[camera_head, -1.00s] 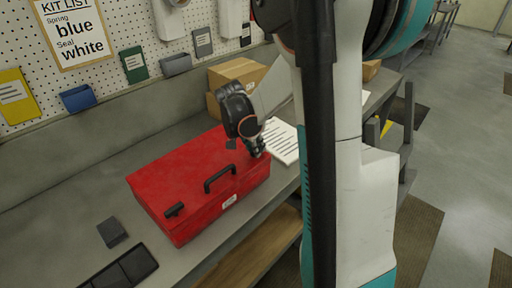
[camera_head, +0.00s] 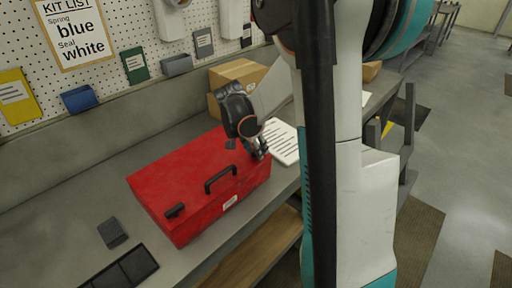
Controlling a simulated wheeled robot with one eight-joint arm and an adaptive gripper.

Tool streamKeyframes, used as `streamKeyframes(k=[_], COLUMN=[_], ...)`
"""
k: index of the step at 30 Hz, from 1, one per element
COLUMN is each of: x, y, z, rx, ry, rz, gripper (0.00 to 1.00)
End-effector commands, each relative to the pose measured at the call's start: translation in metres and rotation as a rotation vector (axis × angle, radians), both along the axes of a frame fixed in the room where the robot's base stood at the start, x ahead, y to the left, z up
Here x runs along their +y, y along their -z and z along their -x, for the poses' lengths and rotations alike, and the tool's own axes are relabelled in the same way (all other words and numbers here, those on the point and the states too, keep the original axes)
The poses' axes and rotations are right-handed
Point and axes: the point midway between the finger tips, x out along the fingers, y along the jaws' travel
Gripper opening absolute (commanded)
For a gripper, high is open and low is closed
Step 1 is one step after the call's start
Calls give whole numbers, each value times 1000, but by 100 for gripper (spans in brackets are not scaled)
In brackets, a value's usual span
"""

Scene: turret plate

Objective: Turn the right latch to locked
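A red toolbox (camera_head: 165,193) sits shut on the grey workbench. It has a black handle (camera_head: 220,178) on its lid near the front edge. The left latch (camera_head: 175,211) is a black bar near the box's left front. The right latch is hidden behind my gripper, so its position cannot be told. My gripper (camera_head: 262,153) is at the right end of the box's lid, by the front edge, pointing down. Its fingers are too small and partly hidden to tell whether they are open or shut, or whether they touch the latch.
Cardboard boxes (camera_head: 236,71) stand behind the toolbox. A printed sheet (camera_head: 281,142) lies to its right. A small dark block (camera_head: 112,233) and a dark tray (camera_head: 124,271) lie at the left front. A pegboard with bins and a kit list (camera_head: 76,32) rises behind.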

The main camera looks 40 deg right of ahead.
Motion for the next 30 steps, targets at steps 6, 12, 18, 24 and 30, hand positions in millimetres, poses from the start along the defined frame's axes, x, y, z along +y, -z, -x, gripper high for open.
streamKeyframes(k=[6, 12, 18, 24, 30], x=[9, 25, 38, 44, 45], y=[-21, -59, -92, -109, -112], z=[1, 4, 5, 6, 5], rx=[1, 1, -1, 0, 0], ry=[-2, -2, -1, -1, 0], rz=[0, 0, 0, 0, 0], gripper=[34, 34, 34, 34, 34])
